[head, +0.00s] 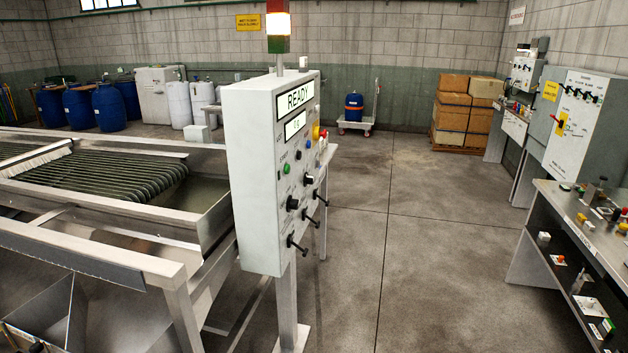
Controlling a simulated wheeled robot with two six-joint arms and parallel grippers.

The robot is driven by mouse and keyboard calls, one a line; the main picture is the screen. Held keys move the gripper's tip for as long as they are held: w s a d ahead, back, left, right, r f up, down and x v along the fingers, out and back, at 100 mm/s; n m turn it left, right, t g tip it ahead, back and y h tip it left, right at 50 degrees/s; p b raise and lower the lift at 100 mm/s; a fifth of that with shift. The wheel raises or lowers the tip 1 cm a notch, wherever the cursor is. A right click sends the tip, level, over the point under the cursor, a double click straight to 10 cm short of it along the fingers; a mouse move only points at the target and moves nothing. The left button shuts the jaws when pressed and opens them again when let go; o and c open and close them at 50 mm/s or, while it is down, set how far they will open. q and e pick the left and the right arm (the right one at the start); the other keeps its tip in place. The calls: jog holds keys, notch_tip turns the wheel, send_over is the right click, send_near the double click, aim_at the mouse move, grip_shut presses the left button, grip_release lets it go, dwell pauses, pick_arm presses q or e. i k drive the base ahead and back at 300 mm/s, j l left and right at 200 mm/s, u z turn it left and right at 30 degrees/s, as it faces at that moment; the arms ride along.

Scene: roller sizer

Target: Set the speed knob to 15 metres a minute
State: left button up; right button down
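A grey control box (252,180) stands on a post at the centre of the head view, its front face turned to the right and seen at a steep angle. Black knobs sit on the face, one at the lower left (292,203) and one further right (308,179). Black levers (297,243) stick out below. I cannot tell which knob is the speed knob, and its labels and setting are unreadable. Neither gripper is in view.
The roller machine (110,185) with its metal frame fills the left side. A workbench (590,235) with small parts stands at the right, with grey cabinets (585,125) behind it. Boxes on a pallet (460,112) are at the back. The floor (420,250) right of the control box is clear.

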aim_at(308, 179)
jog(key=i+l, duration=0.45)
jog(key=l, duration=0.25)
jog(key=i+l+u, duration=0.1)
jog(key=i+l, duration=0.35)
jog(key=l, duration=0.3)
jog(key=i+l+u, duration=0.1)
jog(key=i+l, duration=0.15)
jog(key=l, duration=0.1)
